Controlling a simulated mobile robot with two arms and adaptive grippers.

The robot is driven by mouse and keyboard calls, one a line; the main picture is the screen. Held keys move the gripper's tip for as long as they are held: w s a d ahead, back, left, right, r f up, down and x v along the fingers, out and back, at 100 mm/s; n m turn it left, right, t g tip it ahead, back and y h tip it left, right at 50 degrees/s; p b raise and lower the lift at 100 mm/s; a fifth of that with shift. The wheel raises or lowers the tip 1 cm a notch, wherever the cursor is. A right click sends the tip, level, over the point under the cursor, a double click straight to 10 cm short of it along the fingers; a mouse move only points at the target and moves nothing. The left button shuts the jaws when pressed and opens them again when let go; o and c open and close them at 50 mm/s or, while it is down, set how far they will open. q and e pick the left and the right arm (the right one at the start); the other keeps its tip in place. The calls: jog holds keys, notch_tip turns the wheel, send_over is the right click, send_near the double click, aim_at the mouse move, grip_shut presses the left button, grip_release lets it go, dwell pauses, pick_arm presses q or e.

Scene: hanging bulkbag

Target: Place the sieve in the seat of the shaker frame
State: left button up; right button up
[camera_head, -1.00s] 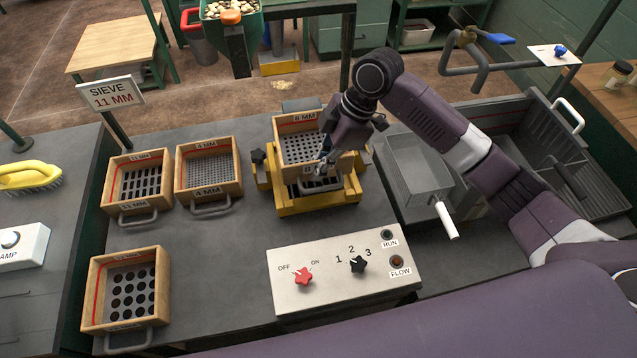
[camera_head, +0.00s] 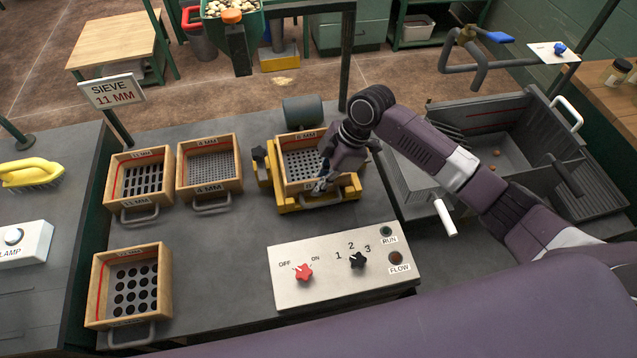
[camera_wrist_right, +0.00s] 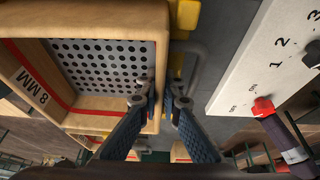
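The wooden 8 MM sieve (camera_head: 303,138) is low inside the yellow shaker frame (camera_head: 310,203), roughly level. I cannot tell whether its bottom rests fully on the seat. It also shows in the right wrist view (camera_wrist_right: 100,108), with its perforated plate and red stripe. My right gripper (camera_head: 324,183) is at the sieve's front wall, on the handle side. In the right wrist view my right gripper (camera_wrist_right: 161,98) has one finger inside and one outside this wall, closed on it. My left gripper is not in view.
Other sieves stand left on the bench: an 11 MM one (camera_head: 112,190), a fine-mesh one (camera_head: 183,170) and a large-hole one (camera_head: 97,295). A control panel (camera_head: 335,285) lies in front. A grey cylinder (camera_head: 302,112) is behind the frame. A metal bin (camera_head: 415,180) stands right.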

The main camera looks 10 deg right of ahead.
jog(key=o, duration=0.4)
jog(key=shift+o, duration=0.2)
jog(key=shift+r, duration=0.2)
jog(key=b+v, duration=0.1)
jog(key=v, duration=1.1)
jog(key=shift+a, duration=0.1)
jog(key=shift+r, duration=0.1)
